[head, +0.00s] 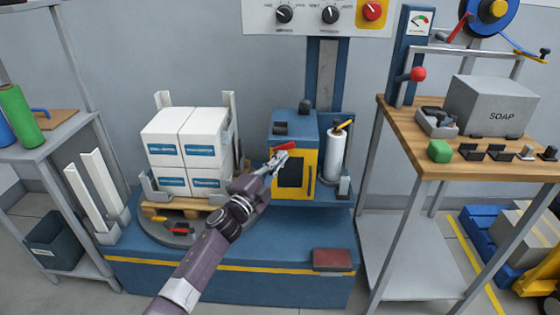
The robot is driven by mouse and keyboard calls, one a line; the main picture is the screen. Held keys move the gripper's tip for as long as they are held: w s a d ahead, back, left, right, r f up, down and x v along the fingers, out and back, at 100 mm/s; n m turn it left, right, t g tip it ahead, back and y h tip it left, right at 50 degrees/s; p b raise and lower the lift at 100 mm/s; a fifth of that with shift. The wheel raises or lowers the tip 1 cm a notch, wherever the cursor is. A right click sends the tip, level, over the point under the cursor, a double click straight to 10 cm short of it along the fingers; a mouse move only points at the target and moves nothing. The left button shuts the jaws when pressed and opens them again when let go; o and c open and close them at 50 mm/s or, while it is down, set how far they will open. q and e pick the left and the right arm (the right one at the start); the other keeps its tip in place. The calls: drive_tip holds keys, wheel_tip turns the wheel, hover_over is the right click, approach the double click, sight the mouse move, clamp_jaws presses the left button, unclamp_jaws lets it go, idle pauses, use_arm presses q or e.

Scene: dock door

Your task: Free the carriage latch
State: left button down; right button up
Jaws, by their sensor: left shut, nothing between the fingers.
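The blue carriage (282,125) with a yellow-framed dark front panel (308,172) stands at the foot of the upright mast (327,75). A short red lever (288,145), which looks like the latch, sits at the top of the yellow frame. My left gripper (281,157) is shut and empty just below the red lever, in front of the carriage. I cannot tell whether its fingertips touch the lever. The gripper and wrist hide part of the panel's left side. A white film roll (336,154) stands on the carriage's right. My right gripper is out of view.
White boxes (181,127) are stacked on a pallet (156,211) on the round turntable (155,232), close left of my arm. A workbench (462,165) with a soap carton (492,106) stands right. A control panel (309,16) is above. A red pedal (332,260) is low in front.

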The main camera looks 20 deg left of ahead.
use_arm(q)
drive_tip(key=shift+a, duration=0.2)
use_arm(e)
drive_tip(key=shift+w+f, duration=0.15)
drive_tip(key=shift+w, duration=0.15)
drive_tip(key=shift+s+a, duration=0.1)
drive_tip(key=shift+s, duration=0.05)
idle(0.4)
use_arm(q)
drive_tip(key=shift+f, duration=0.1)
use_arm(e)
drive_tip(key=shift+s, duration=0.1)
